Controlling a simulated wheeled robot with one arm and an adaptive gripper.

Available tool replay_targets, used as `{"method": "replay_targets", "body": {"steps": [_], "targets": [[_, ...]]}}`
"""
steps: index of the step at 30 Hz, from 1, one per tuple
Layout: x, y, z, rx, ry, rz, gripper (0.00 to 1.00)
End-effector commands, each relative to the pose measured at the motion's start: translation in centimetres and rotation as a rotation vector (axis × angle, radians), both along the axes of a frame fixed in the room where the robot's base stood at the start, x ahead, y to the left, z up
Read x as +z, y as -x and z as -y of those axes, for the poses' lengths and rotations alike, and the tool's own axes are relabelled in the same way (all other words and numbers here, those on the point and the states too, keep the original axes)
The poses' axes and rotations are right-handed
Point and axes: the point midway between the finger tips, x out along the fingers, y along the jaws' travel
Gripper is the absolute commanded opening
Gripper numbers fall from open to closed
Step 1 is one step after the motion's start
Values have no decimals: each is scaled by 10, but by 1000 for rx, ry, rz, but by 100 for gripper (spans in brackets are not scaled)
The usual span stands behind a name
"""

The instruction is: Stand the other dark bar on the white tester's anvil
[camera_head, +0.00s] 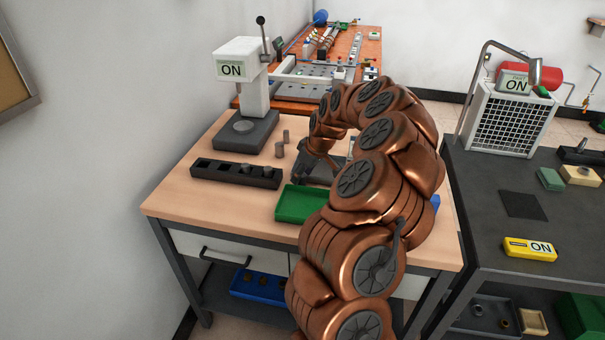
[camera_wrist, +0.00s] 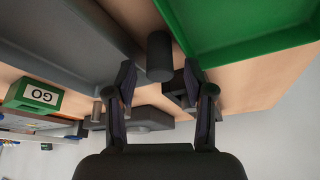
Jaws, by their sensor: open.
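The white tester (camera_head: 238,60) stands at the table's back left, its dark base carrying a round anvil (camera_head: 243,126) that looks bare. My gripper (camera_head: 300,176) is low over the table by the green tray. In the wrist view, which looks upside down, its open fingers (camera_wrist: 160,72) are on either side of a dark bar (camera_wrist: 160,55), with gaps. I cannot make out this bar in the head view. Two greyish bars stand on the table, one behind (camera_head: 285,136) and one nearer (camera_head: 279,149), right of the tester's base.
A black slotted rack (camera_head: 215,172) lies in front of the tester, with bars in its right part. The green tray (camera_head: 292,212) is close to my gripper; a grey surface (camera_wrist: 75,45) borders the other side in the wrist view. A GO box (camera_wrist: 35,97) stands beyond.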

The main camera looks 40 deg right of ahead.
Motion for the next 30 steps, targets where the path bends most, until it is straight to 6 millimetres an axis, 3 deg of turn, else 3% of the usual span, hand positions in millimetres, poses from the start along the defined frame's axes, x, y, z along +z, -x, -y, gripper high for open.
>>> {"method": "replay_targets", "body": {"steps": [8,21,30], "targets": [[22,8,2,0,2,2,53],[95,37,7,-1,4,4,53],[113,46,8,0,1,-1,53]]}}
